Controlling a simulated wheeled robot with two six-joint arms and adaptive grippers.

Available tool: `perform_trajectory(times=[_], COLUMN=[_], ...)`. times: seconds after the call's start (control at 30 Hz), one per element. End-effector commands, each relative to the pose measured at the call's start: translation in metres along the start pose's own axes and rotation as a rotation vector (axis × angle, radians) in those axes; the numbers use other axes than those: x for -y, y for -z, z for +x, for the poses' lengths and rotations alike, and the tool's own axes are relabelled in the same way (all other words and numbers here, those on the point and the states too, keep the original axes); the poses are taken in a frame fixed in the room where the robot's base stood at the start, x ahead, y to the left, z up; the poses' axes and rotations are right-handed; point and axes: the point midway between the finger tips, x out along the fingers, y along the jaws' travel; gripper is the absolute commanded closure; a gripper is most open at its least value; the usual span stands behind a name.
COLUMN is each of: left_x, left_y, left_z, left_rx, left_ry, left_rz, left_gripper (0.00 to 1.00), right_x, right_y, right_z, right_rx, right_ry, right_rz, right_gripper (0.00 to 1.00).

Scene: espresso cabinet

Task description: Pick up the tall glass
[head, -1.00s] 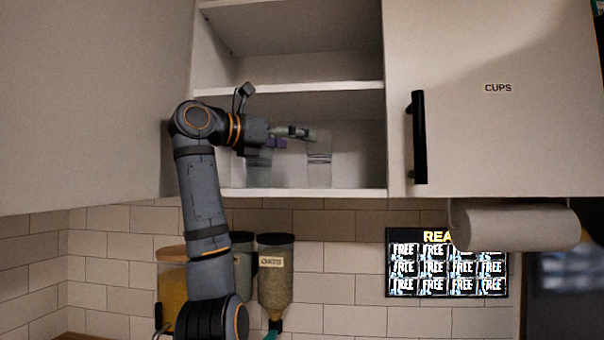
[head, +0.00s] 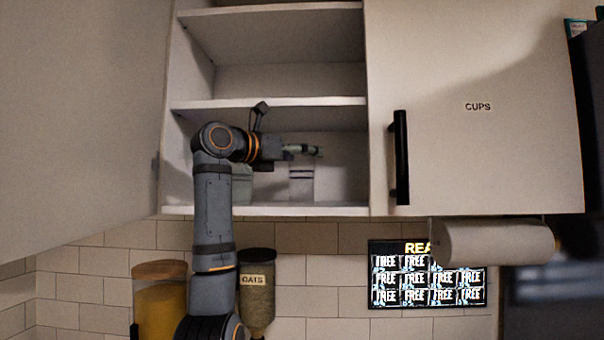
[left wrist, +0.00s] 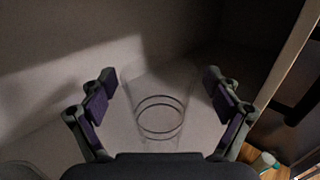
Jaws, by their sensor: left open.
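The tall glass (head: 301,183) is clear with dark bands and stands upright on the lower cabinet shelf. In the left wrist view the glass (left wrist: 160,117) shows between the two fingers, with a gap to each side. My left gripper (head: 304,151) is open and reaches into the lower compartment, in front of the upper part of the glass in the head view. The wrist view shows its purple pads spread apart (left wrist: 160,98). My right gripper is not in view.
A greenish glass-like object (head: 241,186) stands left of the tall glass, partly hidden by my arm. A shelf (head: 300,102) lies above the gripper. The closed CUPS door (head: 475,150) bounds the compartment on the right. Jars (head: 256,300) stand below.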

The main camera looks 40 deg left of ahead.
Motion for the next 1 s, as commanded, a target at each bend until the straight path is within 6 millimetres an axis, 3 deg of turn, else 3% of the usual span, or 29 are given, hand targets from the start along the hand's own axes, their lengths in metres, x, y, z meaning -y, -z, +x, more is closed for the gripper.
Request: perform_trajectory(times=[0.2, 0.83, 1.0], left_x=[-0.0004, -0.0004, -0.0003], left_y=[0.0008, 0.0007, 0.0001], left_z=[0.0012, 0.0009, 0.0006], left_rx=[0.001, 0.000, 0.002], left_ry=[-0.001, -0.001, -0.001], left_rz=[0.000, 0.000, 0.000], left_gripper=[0.11, 0.96, 1.00], right_x=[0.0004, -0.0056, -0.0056], right_y=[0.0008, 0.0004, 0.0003], right_z=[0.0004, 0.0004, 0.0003], right_rx=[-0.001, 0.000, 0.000], right_ry=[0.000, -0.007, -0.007], right_rz=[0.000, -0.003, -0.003], right_gripper=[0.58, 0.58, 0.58])
